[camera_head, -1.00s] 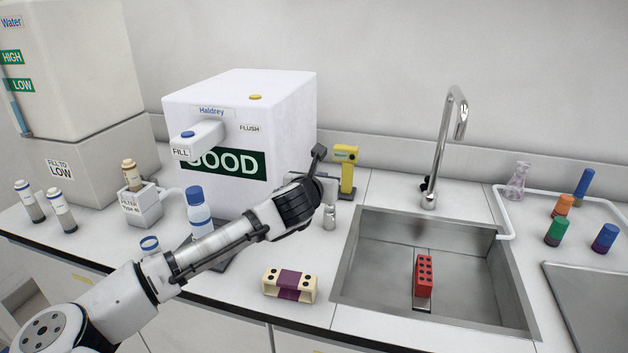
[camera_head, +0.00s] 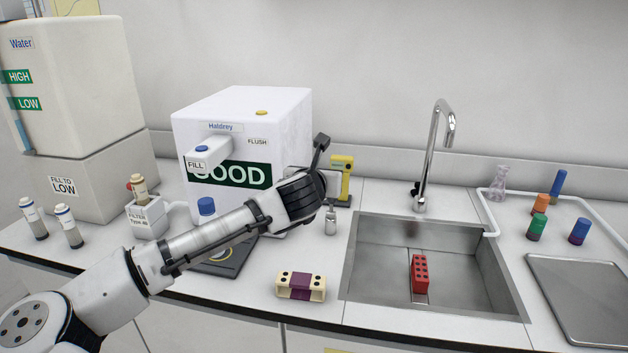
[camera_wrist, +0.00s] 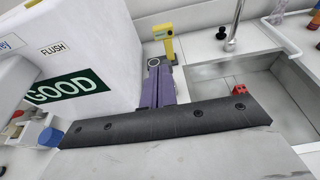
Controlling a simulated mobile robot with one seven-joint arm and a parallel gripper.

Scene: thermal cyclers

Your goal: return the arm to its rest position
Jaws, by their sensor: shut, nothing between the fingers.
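My arm reaches from the lower left of the head view up to the middle, with its dark wrist in front of the white Haldrey machine (camera_head: 240,120). My gripper is mostly hidden behind the wrist in the head view. In the wrist view, purple finger-like parts of my gripper (camera_wrist: 158,86) show close together beyond a black bar, with nothing seen held. They appear in front of the yellow device (camera_wrist: 164,42), apart or touching I cannot tell.
The sink (camera_head: 385,285) holds a red block (camera_head: 420,273). A cream and purple rack (camera_head: 300,286) lies on the front counter. A small silver item (camera_head: 331,222) stands by the wrist. White-capped vials stand left. A tap (camera_head: 428,160) rises behind the sink.

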